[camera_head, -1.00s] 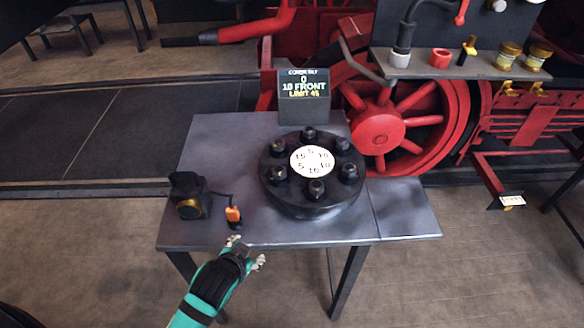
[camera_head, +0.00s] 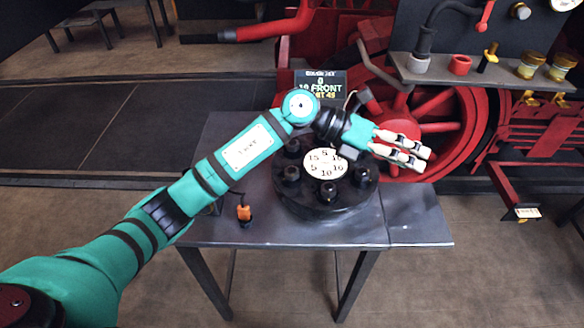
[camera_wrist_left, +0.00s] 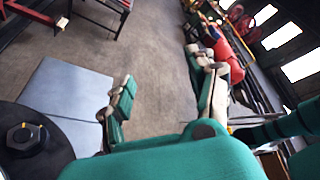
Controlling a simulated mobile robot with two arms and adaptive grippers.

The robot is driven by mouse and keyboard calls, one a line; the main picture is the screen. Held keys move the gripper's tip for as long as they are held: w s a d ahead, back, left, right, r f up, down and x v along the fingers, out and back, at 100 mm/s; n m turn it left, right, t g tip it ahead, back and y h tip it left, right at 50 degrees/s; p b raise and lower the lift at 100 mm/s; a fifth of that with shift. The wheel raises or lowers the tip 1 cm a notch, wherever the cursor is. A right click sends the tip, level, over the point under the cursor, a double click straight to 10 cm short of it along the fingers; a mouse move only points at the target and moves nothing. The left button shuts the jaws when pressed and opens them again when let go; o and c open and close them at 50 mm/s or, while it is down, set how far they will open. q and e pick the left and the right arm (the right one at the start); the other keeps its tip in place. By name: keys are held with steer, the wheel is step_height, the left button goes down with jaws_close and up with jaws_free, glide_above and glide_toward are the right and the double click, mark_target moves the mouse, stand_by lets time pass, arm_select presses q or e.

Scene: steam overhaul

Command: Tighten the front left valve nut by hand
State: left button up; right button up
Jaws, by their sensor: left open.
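The round black valve cover (camera_head: 325,208) lies on the table with several black nuts around a white numbered disc (camera_head: 325,163). The front left nut (camera_head: 291,175) is uncovered in the head view. My left arm reaches over the back of the cover. My left gripper (camera_head: 424,157) is open and empty, above and right of the cover, apart from the front left nut. In the left wrist view the open fingers (camera_wrist_left: 163,95) have floor between them, and one cover nut (camera_wrist_left: 23,138) shows at the left edge. My right gripper is out of view.
An orange-handled tool (camera_head: 244,213) stands on the table's front left. A display (camera_head: 320,85) behind the cover reads 0, 10 FRONT and a limit, partly covered. The red locomotive wheel (camera_head: 440,125) stands behind. The table's right part (camera_head: 420,215) is bare.

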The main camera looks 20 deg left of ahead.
arm_select(q)
steer(key=w+a+f+m+y, duration=0.2)
steer(key=w+a+f+y, duration=0.15)
steer(key=a+y, duration=0.45)
steer(key=n+y, duration=0.2)
steer(key=y, duration=0.4)
glide_toward(292, 170)
step_height(292, 170, down, 10)
steer(key=p, duration=0.4)
steer(key=shift+w+d+r, duration=0.1)
steer(key=shift+r, duration=0.05)
steer(key=c, duration=1.1)
